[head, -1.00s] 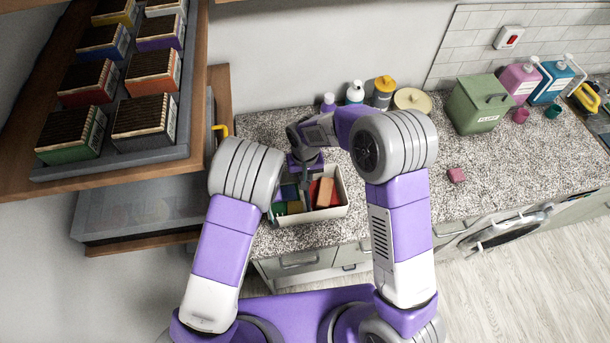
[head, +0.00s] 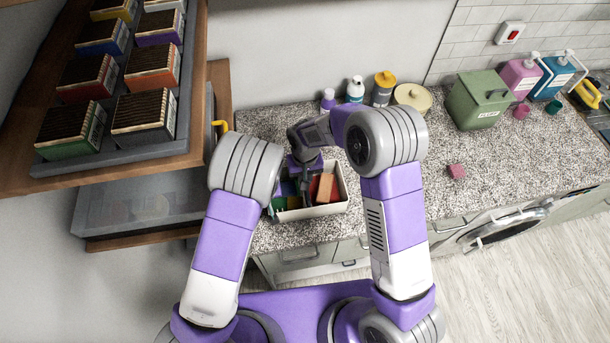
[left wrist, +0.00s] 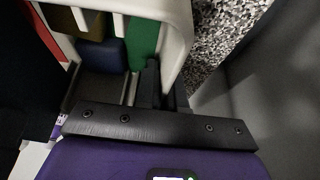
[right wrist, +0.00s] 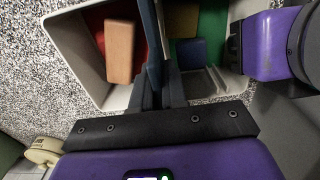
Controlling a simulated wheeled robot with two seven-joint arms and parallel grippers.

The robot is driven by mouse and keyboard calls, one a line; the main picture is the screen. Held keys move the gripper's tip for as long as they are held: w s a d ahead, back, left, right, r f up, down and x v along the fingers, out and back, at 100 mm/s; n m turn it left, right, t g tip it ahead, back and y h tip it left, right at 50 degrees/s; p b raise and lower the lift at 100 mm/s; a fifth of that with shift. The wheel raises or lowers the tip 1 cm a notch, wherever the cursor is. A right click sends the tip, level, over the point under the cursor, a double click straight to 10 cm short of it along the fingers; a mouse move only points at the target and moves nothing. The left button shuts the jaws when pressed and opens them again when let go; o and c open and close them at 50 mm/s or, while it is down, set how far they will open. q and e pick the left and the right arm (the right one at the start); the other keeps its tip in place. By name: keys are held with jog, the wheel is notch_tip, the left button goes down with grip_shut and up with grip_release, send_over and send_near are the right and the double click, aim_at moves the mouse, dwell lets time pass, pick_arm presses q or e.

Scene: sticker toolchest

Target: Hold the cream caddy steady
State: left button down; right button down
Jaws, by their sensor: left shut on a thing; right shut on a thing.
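The cream caddy (head: 318,211) stands upright on the speckled counter, with colored blocks in its compartments. My left gripper (left wrist: 167,88) is shut on the caddy's rim wall beside the green block (left wrist: 143,42); it also shows at the caddy's edge in the right wrist view (right wrist: 236,48). My right gripper (head: 305,188) reaches down into the caddy from above. In the right wrist view it (right wrist: 160,92) is shut on a slim dark blue-grey piece (right wrist: 151,38) between the tan block (right wrist: 119,52) and the blue block (right wrist: 192,53). I cannot tell what that piece is.
Bottles (head: 355,90) and a round cream tin (head: 412,97) stand behind the caddy. A green bin (head: 478,102) and a pink block (head: 456,171) are to the right. A wooden shelf with boxes (head: 148,116) overhangs at left. The counter right of the caddy is mostly clear.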

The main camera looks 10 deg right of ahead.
jog(key=shift+f, duration=1.45)
jog(key=c, duration=1.1)
grip_release()
notch_tip(320, 180, up, 12)
jog(key=shift+r, duration=0.1)
pick_arm(q)
jog(key=c, duration=1.2)
grip_release()
jog(key=shift+o, duration=0.2)
